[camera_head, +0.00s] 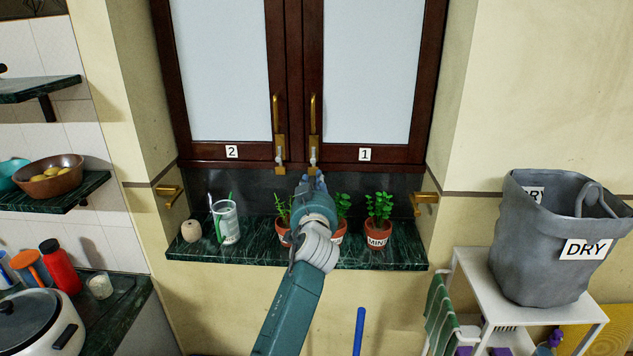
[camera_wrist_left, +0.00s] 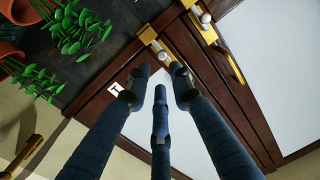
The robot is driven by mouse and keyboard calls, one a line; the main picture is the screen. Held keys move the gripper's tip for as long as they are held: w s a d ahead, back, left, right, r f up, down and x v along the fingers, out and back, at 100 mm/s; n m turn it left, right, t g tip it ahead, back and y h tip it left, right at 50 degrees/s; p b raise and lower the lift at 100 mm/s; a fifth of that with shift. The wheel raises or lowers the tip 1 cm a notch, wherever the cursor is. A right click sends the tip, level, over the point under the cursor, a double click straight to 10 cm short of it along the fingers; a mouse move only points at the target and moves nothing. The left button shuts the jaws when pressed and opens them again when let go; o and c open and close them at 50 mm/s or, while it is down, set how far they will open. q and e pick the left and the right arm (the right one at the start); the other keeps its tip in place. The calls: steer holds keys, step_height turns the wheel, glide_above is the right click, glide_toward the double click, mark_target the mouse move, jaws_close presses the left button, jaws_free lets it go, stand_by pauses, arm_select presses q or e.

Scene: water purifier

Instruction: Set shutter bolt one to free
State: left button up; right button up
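Shutter bolt one (camera_head: 313,157), a brass plate with a pale knob, sits at the lower inner corner of the right shutter, beside label 1 (camera_head: 365,154). It also shows in the left wrist view (camera_wrist_left: 147,35), its knob just beyond my dark fingertips. My left gripper (camera_head: 320,181) is raised just below the bolt. In the left wrist view its three fingers (camera_wrist_left: 160,80) are apart with nothing held between them. I cannot tell whether a finger touches the knob. Shutter bolt two (camera_head: 280,160) is to the left, below its handle. Both shutters look closed. My right gripper is out of view.
Below, a dark green marble sill (camera_head: 260,248) holds a white cup (camera_head: 226,222), a round beige holder (camera_head: 191,230) and potted herbs, including mint (camera_head: 379,220). My arm partly hides the pots. A grey DRY bag (camera_head: 548,240) stands on a white shelf at right.

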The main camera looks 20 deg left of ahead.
arm_select(q)
steer(key=s+f+g+h+b, duration=0.1)
steer(key=s+f, duration=0.3)
steer(key=f, duration=0.9)
steer(key=s+f+m+g+h+b, duration=0.1)
steer(key=s+f+g, duration=0.2)
steer(key=f, duration=1)
steer(key=shift+s+m, duration=0.3)
steer(key=shift+s, duration=0.25)
